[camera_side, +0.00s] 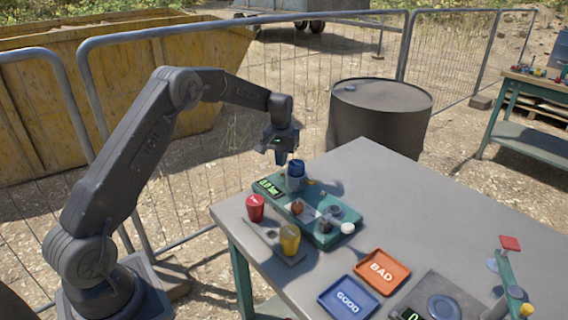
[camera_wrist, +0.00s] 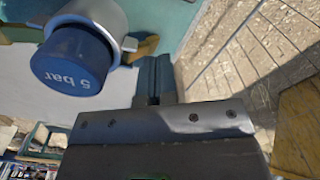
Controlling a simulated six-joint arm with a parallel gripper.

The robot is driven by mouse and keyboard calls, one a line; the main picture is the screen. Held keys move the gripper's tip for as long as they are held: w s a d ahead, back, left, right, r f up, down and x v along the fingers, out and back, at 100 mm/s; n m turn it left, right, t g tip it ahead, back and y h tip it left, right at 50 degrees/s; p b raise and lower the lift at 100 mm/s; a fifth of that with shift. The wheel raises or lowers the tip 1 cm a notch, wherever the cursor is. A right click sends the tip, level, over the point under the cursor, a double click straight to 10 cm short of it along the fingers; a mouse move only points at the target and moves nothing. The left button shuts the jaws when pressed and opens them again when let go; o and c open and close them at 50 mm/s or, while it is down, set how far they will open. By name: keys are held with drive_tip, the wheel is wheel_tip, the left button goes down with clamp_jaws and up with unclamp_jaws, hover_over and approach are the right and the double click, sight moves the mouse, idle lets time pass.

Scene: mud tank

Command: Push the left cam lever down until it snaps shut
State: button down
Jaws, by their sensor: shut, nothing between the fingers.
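A blue cap (camera_wrist: 75,60) marked "5 bar" sits in a light grey collar (camera_wrist: 105,15); the cap also shows on the green fixture in the side view (camera_side: 295,169). One brass-coloured piece (camera_wrist: 147,47), which looks like a cam lever, sticks out from the collar towards my fingers. Another brass-coloured piece (camera_wrist: 20,34) shows on the collar's other side. I cannot tell which is the left lever or how far either is turned. My gripper (camera_side: 281,160) is shut and empty just above and left of the cap. In the wrist view its fingers (camera_wrist: 154,78) are close beside the nearer brass piece; contact is unclear.
The green fixture (camera_side: 268,188) carries a display and several small parts. An orange BAD tray (camera_side: 382,271) and a blue GOOD tray (camera_side: 347,297) lie nearby. The table's back right is clear.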

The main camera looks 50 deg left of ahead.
wheel_tip(320, 180, up, 8)
idle(0.8)
drive_tip(key=s+d+r+m+t, duration=0.3)
drive_tip(key=s+d+r, duration=1)
drive_tip(key=s, duration=0.1)
drive_tip(key=s+d+f+m+t, duration=0.1)
drive_tip(key=s+d, duration=0.2)
drive_tip(key=s, duration=0.6)
drive_tip(key=s+d+f+m+t, duration=0.1)
drive_tip(key=s+d, duration=0.3)
drive_tip(key=s, duration=0.6)
drive_tip(key=shift+f+m+t, duration=0.3)
drive_tip(key=shift+f+m, duration=0.2)
drive_tip(key=shift+f, duration=0.1)
